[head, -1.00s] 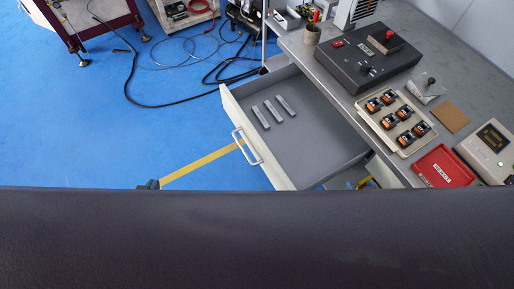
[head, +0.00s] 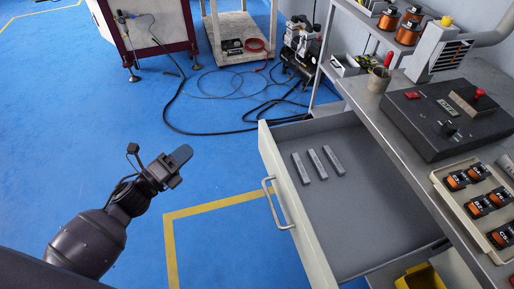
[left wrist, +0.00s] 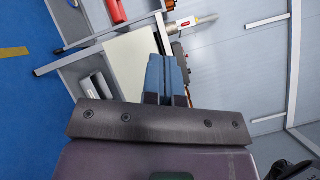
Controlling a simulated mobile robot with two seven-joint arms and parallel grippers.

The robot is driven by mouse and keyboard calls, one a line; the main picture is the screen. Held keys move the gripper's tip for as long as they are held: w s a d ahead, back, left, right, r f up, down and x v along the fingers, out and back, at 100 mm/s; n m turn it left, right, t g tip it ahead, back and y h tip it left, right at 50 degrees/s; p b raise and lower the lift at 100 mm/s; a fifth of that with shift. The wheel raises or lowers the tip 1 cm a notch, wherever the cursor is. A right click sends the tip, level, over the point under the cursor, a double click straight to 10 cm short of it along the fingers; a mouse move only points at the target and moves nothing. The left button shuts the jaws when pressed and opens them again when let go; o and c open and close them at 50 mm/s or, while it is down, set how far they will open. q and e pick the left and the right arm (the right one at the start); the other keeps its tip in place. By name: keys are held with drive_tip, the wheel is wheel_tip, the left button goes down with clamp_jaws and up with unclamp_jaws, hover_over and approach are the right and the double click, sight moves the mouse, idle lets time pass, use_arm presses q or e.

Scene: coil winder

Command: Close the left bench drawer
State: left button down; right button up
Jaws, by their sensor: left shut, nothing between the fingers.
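The left bench drawer (head: 350,215) is pulled well out from under the bench in the head view. Its pale front panel (head: 296,215) carries a silver bar handle (head: 274,204). Three grey metal bars (head: 318,164) lie inside the drawer. My left gripper (head: 180,158) is shut and empty, to the left of the drawer front and apart from the handle. In the left wrist view its closed blue-grey fingers (left wrist: 166,75) show in front of a pale panel. My right gripper is not in view.
The grey bench top (head: 400,150) holds a black control box (head: 440,118) and a tray of orange-and-black parts (head: 480,200). A yellow bin (head: 420,277) sits below, right of the drawer. Black cables (head: 200,125) lie on the blue floor.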

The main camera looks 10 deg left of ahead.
use_arm(q)
drive_tip(key=w+d+f+m+g+h+b, duration=0.1)
drive_tip(key=w+f+m+g+h+b, duration=0.3)
drive_tip(key=m, duration=0.4)
drive_tip(key=w+d+f+m+g+h+b, duration=0.1)
drive_tip(key=w+f+m+g+h+b, duration=0.15)
drive_tip(key=f+m, duration=0.45)
drive_tip(key=m+g+b, duration=0.1)
drive_tip(key=m+g, duration=0.1)
drive_tip(key=m, duration=0.2)
approach(261, 145)
drive_tip(key=shift+t, duration=0.25)
drive_tip(key=x, duration=0.6)
drive_tip(key=shift+d+f, duration=0.15)
drive_tip(key=shift+d, duration=0.15)
drive_tip(key=shift+w+d, duration=0.35)
drive_tip(key=shift+d, duration=0.05)
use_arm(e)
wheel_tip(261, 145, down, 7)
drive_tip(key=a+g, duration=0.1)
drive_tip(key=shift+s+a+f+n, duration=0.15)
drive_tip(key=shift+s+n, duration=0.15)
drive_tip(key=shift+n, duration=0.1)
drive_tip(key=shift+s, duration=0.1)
use_arm(q)
drive_tip(key=shift+d, duration=0.1)
